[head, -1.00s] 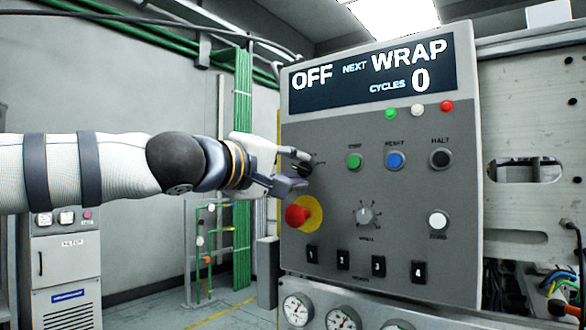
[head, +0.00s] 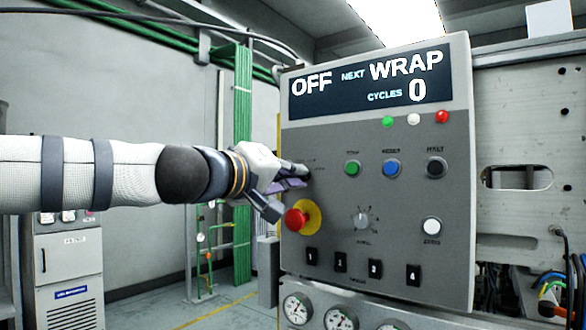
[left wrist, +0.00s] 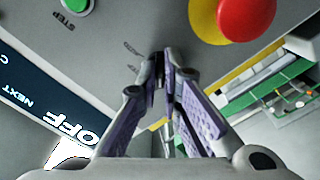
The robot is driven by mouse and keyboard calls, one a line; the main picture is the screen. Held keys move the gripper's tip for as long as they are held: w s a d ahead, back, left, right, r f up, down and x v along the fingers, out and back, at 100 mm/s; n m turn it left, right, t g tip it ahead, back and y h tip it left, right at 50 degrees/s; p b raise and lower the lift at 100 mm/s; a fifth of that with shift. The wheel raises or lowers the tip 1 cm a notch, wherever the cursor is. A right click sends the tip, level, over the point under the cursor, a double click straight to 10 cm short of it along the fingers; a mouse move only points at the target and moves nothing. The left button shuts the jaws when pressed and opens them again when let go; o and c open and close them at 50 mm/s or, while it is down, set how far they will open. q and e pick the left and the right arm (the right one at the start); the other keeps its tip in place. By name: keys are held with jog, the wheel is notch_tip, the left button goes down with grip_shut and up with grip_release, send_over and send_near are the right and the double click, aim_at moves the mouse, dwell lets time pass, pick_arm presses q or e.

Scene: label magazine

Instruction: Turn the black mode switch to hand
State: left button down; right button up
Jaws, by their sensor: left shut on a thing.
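My left gripper (head: 294,173) is at the upper left of the grey control panel (head: 395,270), its fingers pointing at the panel face. It is shut on the black mode switch, which the fingers hide in the head view. In the left wrist view the fingertips (left wrist: 163,62) almost meet, with a dark sliver of the switch (left wrist: 160,72) between them. The display (head: 370,78) reads OFF, NEXT WRAP, CYCLES 0. My right gripper is not in view.
A red stop button (head: 296,219) on a yellow disc sits just below my left gripper. Green (head: 352,168), blue (head: 391,168) and black (head: 436,166) buttons are to the right. A grey knob (head: 361,220) and several black numbered switches are lower down.

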pick_arm(q)
jog(key=m, duration=0.4)
jog(key=shift+r+m+p, duration=0.1)
jog(key=shift+m+p, duration=0.2)
jog(key=shift+m, duration=0.1)
dwell(0.5)
jog(key=c, duration=1.8)
grip_release()
jog(key=shift+o, duration=0.2)
jog(key=v, duration=1.2)
